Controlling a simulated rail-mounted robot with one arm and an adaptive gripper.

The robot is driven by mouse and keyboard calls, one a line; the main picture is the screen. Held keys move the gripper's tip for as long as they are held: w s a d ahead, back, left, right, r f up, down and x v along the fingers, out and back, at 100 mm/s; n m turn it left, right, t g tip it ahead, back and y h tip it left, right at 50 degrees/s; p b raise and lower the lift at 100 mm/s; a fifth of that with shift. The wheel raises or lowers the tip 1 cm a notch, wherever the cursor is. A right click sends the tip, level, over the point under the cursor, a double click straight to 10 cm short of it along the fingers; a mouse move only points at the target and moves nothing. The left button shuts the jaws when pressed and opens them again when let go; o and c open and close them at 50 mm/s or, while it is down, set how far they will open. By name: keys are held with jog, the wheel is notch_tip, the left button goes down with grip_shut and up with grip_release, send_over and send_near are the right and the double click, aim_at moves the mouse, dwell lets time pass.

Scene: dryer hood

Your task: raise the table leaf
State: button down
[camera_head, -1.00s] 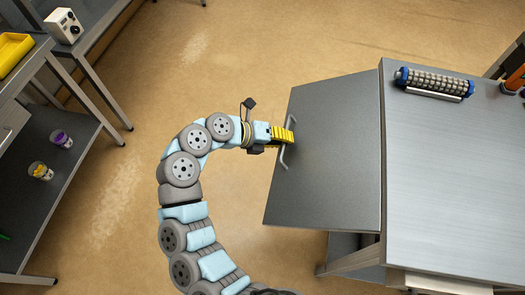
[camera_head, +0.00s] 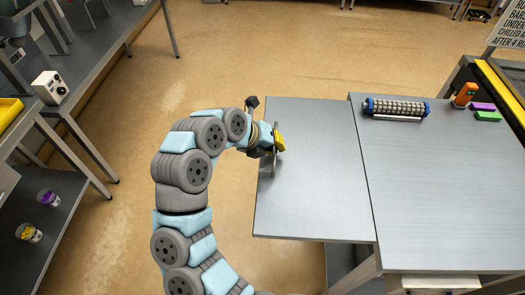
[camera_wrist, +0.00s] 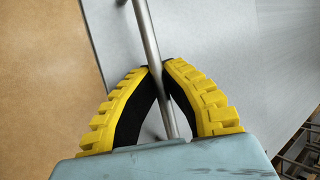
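The table leaf (camera_head: 315,180) is a grey metal panel joined along its right side to the steel table (camera_head: 440,190). It looks close to level with the tabletop; I cannot tell whether it is exactly flush. A bar handle (camera_head: 271,163) is on the leaf near its left edge. My gripper (camera_head: 279,143), with yellow fingers, is at this handle. In the wrist view, the fingers (camera_wrist: 156,70) close around the metal handle bar (camera_wrist: 147,35), with the leaf's grey surface (camera_wrist: 225,50) behind. The leaf's underside and any support are hidden.
A ribbed roller (camera_head: 396,108) lies at the table's back, with an orange item (camera_head: 465,94) and purple and green blocks (camera_head: 487,115) to its right. A shelved bench (camera_head: 60,185) stands at left. Open floor (camera_head: 225,75) lies behind and left of the leaf.

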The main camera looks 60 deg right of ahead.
jog(key=shift+r, duration=0.45)
jog(key=c, duration=1.1)
grip_release()
jog(key=shift+w+d, duration=0.1)
jog(key=v, duration=1.2)
